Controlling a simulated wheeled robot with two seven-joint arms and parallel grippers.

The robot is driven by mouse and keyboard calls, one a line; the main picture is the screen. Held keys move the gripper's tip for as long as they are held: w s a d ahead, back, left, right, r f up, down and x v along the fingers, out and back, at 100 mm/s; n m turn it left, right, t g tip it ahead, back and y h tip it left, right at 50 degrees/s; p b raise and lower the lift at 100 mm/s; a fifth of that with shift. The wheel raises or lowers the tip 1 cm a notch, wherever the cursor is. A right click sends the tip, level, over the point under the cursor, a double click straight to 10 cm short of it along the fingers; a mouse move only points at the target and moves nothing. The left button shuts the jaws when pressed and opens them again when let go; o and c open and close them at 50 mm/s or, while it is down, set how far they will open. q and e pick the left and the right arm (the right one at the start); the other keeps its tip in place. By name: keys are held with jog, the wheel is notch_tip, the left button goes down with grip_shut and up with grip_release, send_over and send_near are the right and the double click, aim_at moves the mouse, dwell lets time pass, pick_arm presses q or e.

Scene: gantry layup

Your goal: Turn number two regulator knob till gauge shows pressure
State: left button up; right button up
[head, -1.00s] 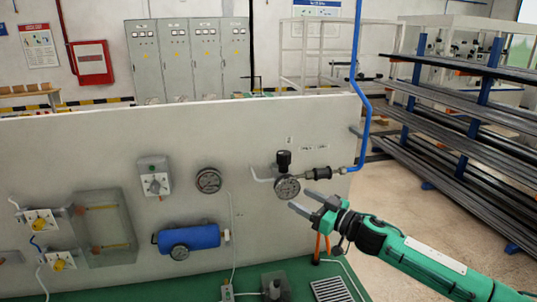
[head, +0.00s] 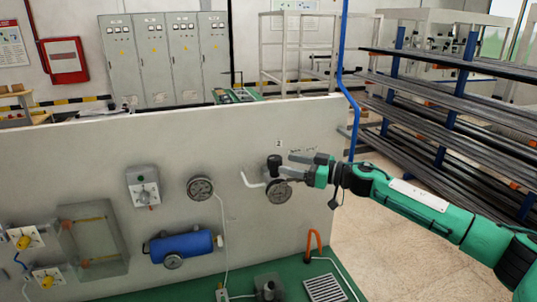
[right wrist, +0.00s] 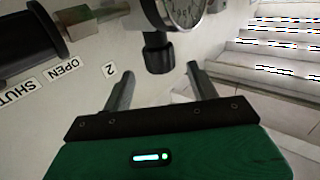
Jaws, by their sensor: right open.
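The number two regulator has a black knob (head: 273,162) on top and a round gauge (head: 279,190) below it, mounted on the pale panel under a "2" label (head: 278,143). My right gripper (head: 288,165) is open beside the knob, its fingers pointing left toward it. In the right wrist view, the black knob (right wrist: 158,52) lies ahead of the open gripper (right wrist: 158,76), roughly between the lines of the two fingers. I see no finger touching it. Part of the gauge dial (right wrist: 183,10) shows there; its needle is too unclear to read. My left gripper is not in view.
A blue pipe (head: 349,110) runs down at the panel's right edge. Another gauge (head: 200,188), a blue cylinder (head: 183,245) and a switch box (head: 143,187) are on the panel to the left. Metal bar racks (head: 440,130) stand at right behind my arm.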

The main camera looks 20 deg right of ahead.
aim_at(275, 157)
jog(key=p+x, duration=0.2)
jog(key=x, duration=0.3)
jog(key=shift+w+a+r, duration=0.15)
jog(key=shift+a, duration=0.1)
jog(key=shift+p+x, duration=0.4)
jog(key=shift+x, duration=0.6)
jog(key=shift+c, duration=0.2)
jog(key=c, duration=0.9)
